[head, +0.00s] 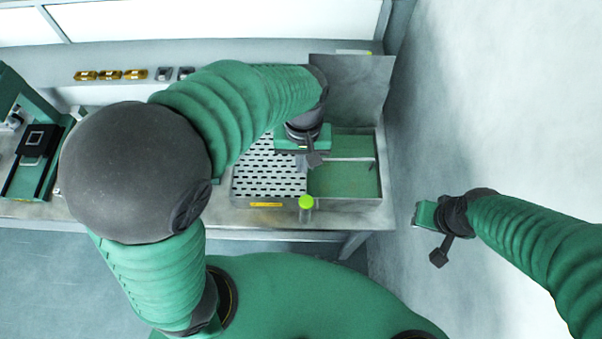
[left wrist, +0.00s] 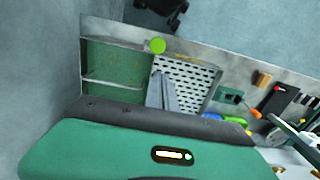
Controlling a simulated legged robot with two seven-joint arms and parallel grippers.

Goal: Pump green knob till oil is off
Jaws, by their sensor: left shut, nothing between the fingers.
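The bright green knob (head: 306,202) stands upright on a short post at the front edge of a metal basin (head: 345,203). The knob also shows in the left wrist view (left wrist: 157,46), beyond my fingertips. My left gripper (head: 314,161) is over the basin, behind the knob and apart from it. In the left wrist view its fingers (left wrist: 161,78) are together and empty, over the slotted mesh plate (left wrist: 190,72). I cannot make out oil on the mesh. My right gripper (head: 432,240) hangs off to the right, away from the basin; its finger spacing is unclear.
The basin's green compartment (head: 340,181) lies right of the mesh, with a raised metal panel (head: 350,88) behind. A green device with a black plate (head: 37,140) stands left on the bench. Small yellow and grey parts (head: 110,75) line the back. A wall rises at right.

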